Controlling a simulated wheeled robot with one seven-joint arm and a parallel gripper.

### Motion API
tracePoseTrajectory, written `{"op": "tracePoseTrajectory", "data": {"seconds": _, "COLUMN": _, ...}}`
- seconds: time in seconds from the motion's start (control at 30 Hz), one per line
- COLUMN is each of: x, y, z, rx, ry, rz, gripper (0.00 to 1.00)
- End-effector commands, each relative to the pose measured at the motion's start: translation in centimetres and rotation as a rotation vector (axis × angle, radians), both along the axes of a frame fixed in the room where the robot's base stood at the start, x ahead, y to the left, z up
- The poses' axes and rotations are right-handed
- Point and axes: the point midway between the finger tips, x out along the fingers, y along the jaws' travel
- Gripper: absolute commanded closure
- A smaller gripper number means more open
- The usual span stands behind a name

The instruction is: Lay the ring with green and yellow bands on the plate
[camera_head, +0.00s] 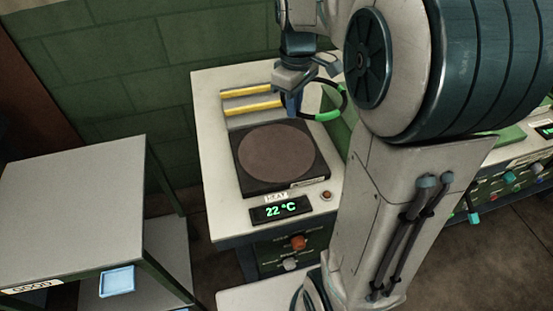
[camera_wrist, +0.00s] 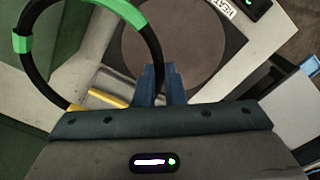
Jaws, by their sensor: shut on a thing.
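A black ring with green bands (camera_head: 328,116) hangs from my gripper (camera_head: 296,104) in the head view, to the right of the fingers. In the wrist view the ring (camera_wrist: 137,17) reaches up and left from my gripper (camera_wrist: 162,78), which is shut on its right side. Yellow shows at the ring's lower edge, partly mixed with a yellow bar behind it. The plate (camera_head: 277,153) is a round brown disc on a black square base. It also shows in the wrist view (camera_wrist: 190,40). The ring is held above and behind the plate, apart from it.
The plate stands on a white-topped bench (camera_head: 214,130) with a display (camera_head: 281,210) reading 22 °C in front. Two yellow bars (camera_head: 252,106) lie behind the plate. A grey shelf (camera_head: 70,205) labelled GOOD stands at the left. A green wall is behind.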

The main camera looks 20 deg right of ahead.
Motion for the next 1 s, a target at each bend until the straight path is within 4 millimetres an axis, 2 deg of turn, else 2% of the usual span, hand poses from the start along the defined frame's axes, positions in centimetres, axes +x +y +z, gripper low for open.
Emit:
{"op": "tracePoseTrajectory", "data": {"seconds": 0.03, "x": 0.1, "y": -0.3, "z": -1.1, "rx": -0.001, "ry": -0.002, "rz": -0.015, "gripper": 1.0}}
{"op": "tracePoseTrajectory", "data": {"seconds": 0.17, "x": 0.3, "y": -0.6, "z": -1.6, "rx": -0.001, "ry": -0.001, "rz": -0.042, "gripper": 1.0}}
{"op": "tracePoseTrajectory", "data": {"seconds": 0.23, "x": 0.2, "y": -0.2, "z": -1.9, "rx": -0.001, "ry": -0.001, "rz": -0.045, "gripper": 1.0}}
{"op": "tracePoseTrajectory", "data": {"seconds": 0.7, "x": -2.3, "y": 9.0, "z": -7.4, "rx": -0.002, "ry": 0.001, "rz": -0.045, "gripper": 1.0}}
{"op": "tracePoseTrajectory", "data": {"seconds": 0.83, "x": -2.6, "y": 10.2, "z": -8.2, "rx": -0.002, "ry": -0.001, "rz": -0.047, "gripper": 1.0}}
{"op": "tracePoseTrajectory", "data": {"seconds": 1.0, "x": -2.7, "y": 10.5, "z": -9.8, "rx": -0.002, "ry": 0.003, "rz": -0.05, "gripper": 1.0}}
